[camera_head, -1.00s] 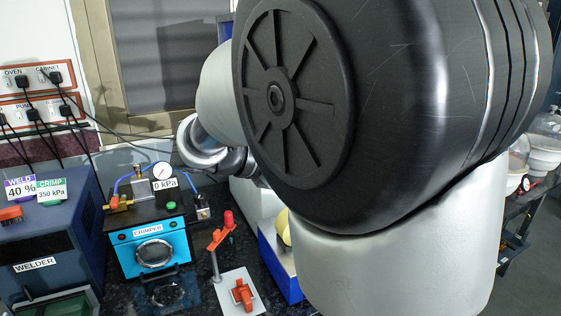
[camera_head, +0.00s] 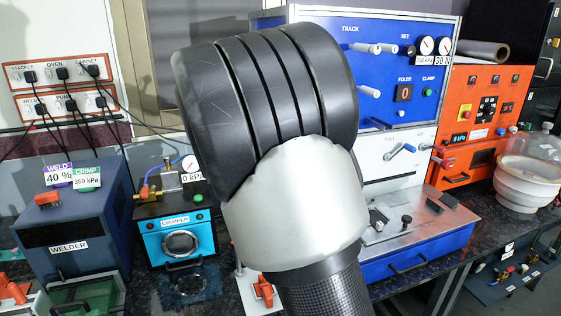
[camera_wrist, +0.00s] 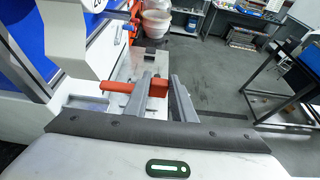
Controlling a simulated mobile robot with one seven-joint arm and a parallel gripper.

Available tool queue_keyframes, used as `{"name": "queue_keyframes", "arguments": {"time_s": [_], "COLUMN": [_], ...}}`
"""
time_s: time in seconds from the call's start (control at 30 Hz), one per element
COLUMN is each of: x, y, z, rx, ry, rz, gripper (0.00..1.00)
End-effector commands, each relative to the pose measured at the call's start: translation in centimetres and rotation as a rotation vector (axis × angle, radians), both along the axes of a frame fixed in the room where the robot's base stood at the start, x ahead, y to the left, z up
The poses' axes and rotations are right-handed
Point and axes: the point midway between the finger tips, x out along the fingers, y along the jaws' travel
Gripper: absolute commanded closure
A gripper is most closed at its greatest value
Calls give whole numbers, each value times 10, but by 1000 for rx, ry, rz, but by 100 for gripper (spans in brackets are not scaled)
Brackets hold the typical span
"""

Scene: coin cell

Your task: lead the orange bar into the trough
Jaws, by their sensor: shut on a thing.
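The orange bar (camera_wrist: 120,87) shows in the wrist view, lying crosswise with a thicker block at its right end. My gripper (camera_wrist: 159,78) is shut on it, with the block between its two grey fingers. The bar's left end sticks out past the left finger, over a pale surface. I cannot pick out the trough with certainty in either view. In the head view my own arm fills the middle and hides my gripper and the held bar.
In the head view the blue crimper (camera_head: 180,240) and the welder (camera_head: 72,235) stand at left. A blue-and-white press (camera_head: 395,70) and an orange machine (camera_head: 478,125) stand at right. An orange clamp (camera_head: 263,291) sits on a small plate close to my arm.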

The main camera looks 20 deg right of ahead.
Motion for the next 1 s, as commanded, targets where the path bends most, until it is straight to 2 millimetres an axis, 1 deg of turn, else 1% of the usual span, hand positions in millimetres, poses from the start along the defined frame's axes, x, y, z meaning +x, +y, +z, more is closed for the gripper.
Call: {"name": "queue_keyframes", "arguments": {"time_s": [0.03,0.2,0.4,0.5,0.67,0.73,0.83,1.0], "x": [15,54,87,84,84,84,84,87], "y": [0,1,2,3,3,3,3,3], "z": [1,1,0,-15,-22,-28,-43,-63], "rx": [-4,-3,-2,0,0,0,-1,0], "ry": [-1,-1,-1,4,0,1,4,3], "rz": [-4,-3,-1,-1,0,-1,-2,-1], "gripper": [100,100,100,100,100,100,100,100]}}
